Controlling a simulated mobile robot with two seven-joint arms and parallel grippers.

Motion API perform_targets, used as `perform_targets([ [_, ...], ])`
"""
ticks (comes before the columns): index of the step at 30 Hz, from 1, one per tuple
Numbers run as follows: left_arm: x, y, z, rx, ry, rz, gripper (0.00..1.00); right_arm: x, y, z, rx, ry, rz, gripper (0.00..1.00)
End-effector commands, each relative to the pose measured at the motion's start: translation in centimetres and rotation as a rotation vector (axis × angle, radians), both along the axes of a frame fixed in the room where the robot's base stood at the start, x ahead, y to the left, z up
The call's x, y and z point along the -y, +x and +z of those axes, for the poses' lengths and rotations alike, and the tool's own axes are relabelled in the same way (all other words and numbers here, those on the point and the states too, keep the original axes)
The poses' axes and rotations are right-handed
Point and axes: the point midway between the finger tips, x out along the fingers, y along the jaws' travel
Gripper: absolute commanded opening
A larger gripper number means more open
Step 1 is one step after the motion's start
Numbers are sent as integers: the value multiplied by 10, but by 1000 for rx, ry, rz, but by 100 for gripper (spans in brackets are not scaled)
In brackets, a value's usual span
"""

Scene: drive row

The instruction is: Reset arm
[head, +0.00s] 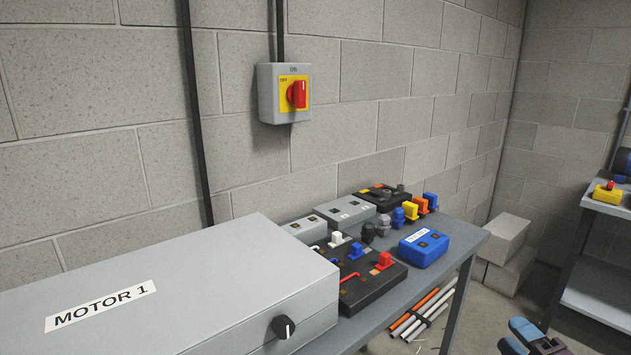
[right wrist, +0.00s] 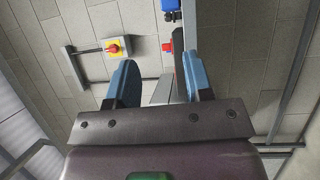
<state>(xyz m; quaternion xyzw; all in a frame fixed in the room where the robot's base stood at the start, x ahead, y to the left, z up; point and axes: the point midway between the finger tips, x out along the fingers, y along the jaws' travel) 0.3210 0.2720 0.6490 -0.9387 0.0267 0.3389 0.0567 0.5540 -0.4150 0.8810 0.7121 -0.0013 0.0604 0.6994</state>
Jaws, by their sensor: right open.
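My right gripper (head: 530,335) shows at the bottom right of the head view, with blue fingertips and its lower part cut off by the frame edge. In the right wrist view its two blue fingers (right wrist: 160,88) stand apart, open, with nothing held between them. It is in free space to the right of the workbench, apart from everything on it. My left gripper is in neither view.
A grey MOTOR 1 box (head: 200,275) with a black knob fills the near left of the bench (head: 470,240). Several small electrical parts and a blue box (head: 424,250) stand behind it. A red-yellow switch (head: 285,93) is on the wall. Loose tubes (head: 420,312) lie below.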

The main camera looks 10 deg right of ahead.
Motion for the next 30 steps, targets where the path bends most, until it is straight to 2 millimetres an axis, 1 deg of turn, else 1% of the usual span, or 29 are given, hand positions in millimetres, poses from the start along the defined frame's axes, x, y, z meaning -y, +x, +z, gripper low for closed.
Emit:
perform_targets([
  [1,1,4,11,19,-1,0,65,-3,-13,-10,-54,175,-38,47],
  [2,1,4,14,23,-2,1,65,-5,-21,-22,-94,280,-62,47],
  [3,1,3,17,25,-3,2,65,-10,-33,-37,-148,419,-94,47],
  [5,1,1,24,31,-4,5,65,-21,-54,-62,-233,625,-149,47],
  [6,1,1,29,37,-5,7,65,-31,-70,-78,-292,761,-186,47],
  [8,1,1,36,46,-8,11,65,-49,-95,-100,-373,934,-239,47],
  [9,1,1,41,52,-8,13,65,-62,-111,-112,-424,1038,-272,47],
  [11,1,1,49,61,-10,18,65,-83,-137,-128,-492,1171,-317,47],
  [12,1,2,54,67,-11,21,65,-98,-153,-135,-530,1240,-339,47],
  [15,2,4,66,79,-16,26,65,-128,-188,-144,-589,1357,-378,47],
  [16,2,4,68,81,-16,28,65,-133,-196,-145,-596,1374,-388,47],
  [18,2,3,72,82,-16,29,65,-143,-212,-148,-612,1401,-411,47],
  [21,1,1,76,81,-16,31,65,-144,-226,-150,-622,1415,-438,47],
  [24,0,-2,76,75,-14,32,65,-143,-232,-152,-626,1415,-450,47],
  [30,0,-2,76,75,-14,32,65,-143,-232,-152,-626,1415,-450,47],
])
